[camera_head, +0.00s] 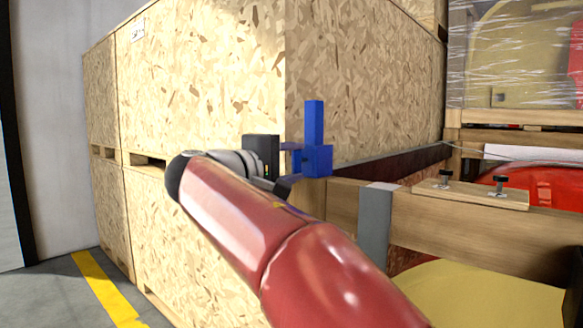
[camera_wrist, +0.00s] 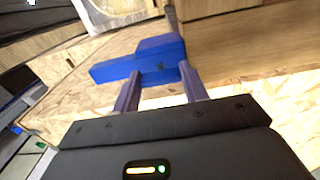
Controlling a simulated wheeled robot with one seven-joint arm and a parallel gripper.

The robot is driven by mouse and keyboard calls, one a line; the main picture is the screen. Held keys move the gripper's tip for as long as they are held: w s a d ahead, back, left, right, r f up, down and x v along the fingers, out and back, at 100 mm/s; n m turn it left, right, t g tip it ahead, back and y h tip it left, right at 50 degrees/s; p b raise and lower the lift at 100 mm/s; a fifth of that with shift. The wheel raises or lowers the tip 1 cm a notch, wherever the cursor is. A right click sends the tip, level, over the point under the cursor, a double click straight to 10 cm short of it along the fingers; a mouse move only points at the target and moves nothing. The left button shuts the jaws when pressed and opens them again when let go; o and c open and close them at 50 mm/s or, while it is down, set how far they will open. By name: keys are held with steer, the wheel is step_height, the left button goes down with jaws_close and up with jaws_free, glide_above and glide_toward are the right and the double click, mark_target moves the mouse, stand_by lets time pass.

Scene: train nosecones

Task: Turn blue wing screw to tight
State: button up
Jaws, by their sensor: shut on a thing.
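The blue wing screw (camera_head: 315,150) stands at the end of a wooden beam, with one long wing pointing up in the head view. In the wrist view the blue wing screw (camera_wrist: 140,62) lies across the picture, its long wing to the left. My gripper (camera_head: 290,160) reaches it from the left in the head view. In the wrist view the two fingers of my gripper (camera_wrist: 160,88) are on either side of the blue part and shut on it. The screw's shaft and thread are hidden.
A large chipboard crate (camera_head: 215,80) stands close behind my gripper. The wooden beam (camera_head: 480,235) with a grey band runs to the right, with a small plank and two black knobs (camera_head: 470,190) on top. Red and yellow parts sit beyond. Floor is free at lower left.

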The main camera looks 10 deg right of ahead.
stand_by(0.4)
steer(key=o, duration=1)
steer(key=shift+a, duration=0.1)
steer(key=v, duration=0.7)
steer(key=shift+s+a, duration=0.25)
steer(key=shift+d, duration=0.1)
